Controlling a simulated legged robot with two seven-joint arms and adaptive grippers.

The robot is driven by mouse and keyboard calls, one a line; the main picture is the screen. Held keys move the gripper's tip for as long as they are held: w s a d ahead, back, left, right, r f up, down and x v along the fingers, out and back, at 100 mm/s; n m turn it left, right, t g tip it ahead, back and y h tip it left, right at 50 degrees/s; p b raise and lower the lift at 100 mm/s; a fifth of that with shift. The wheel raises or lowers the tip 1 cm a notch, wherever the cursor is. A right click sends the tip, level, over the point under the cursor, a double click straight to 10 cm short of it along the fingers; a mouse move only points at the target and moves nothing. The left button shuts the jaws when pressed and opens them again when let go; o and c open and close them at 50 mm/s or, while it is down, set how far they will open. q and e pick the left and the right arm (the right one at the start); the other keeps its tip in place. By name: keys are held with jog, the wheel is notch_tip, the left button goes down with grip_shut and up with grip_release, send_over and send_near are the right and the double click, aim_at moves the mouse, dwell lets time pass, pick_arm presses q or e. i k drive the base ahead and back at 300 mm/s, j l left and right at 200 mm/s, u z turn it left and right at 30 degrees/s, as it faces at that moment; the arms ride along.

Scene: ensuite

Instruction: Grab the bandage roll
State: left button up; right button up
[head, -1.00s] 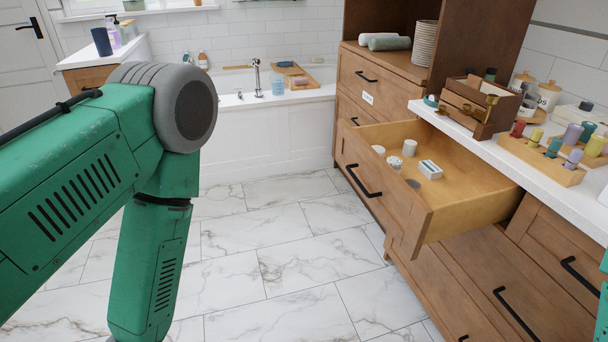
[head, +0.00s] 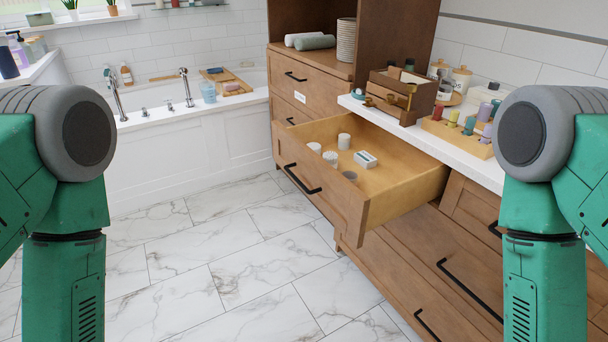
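A wooden drawer (head: 408,193) stands pulled open in the middle of the head view. Inside it are white roll-like cylinders: one at the back (head: 344,141), one at the left (head: 314,148) and one in front of that (head: 330,158). A darker grey round item (head: 350,175) sits near the drawer front, partly hidden by it. A small white box (head: 365,159) lies to the right of the cylinders. I cannot tell which cylinder is the bandage roll. My two green arms show at the left and right edges; both grippers are out of view.
A white counter (head: 475,163) above the drawer holds a wooden box (head: 402,97) and a tray (head: 456,138) of colourful bottles. Closed drawers with black handles lie below and to the right. A bathtub (head: 190,160) stands at the back. The marble floor (head: 220,260) in front is clear.

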aim_at(344, 139)
jog(key=i, duration=0.35)
jog(key=i+j+z, duration=0.1)
jog(key=i+z, duration=0.35)
jog(key=i+j+z, duration=0.2)
jog(key=z, duration=0.25)
jog(key=i, duration=0.1)
